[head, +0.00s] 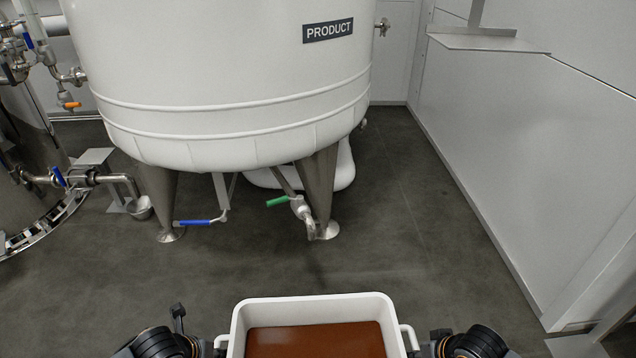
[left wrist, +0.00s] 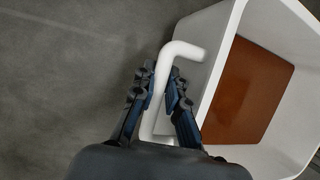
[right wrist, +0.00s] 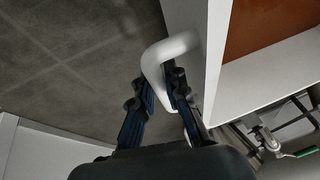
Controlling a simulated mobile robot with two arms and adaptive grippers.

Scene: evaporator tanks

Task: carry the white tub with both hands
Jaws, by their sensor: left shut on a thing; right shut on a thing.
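The white tub (head: 312,309) is at the bottom centre of the head view, with reddish-brown contents inside. It also shows in the left wrist view (left wrist: 217,50) and the right wrist view (right wrist: 270,85). My left gripper (left wrist: 165,95) is shut on the tub's white side handle in the left wrist view. My right gripper (right wrist: 165,98) is shut on the opposite handle in the right wrist view. In the head view both wrists flank the tub, and the lower part of the tub is cut off by the frame edge.
A large white tank (head: 230,90) labelled PRODUCT stands ahead on metal legs, with a blue-handled valve (head: 200,221) and a green-handled valve (head: 290,203) below. Piping (head: 95,177) is at left. A white wall (head: 540,150) runs along the right. Grey floor between is clear.

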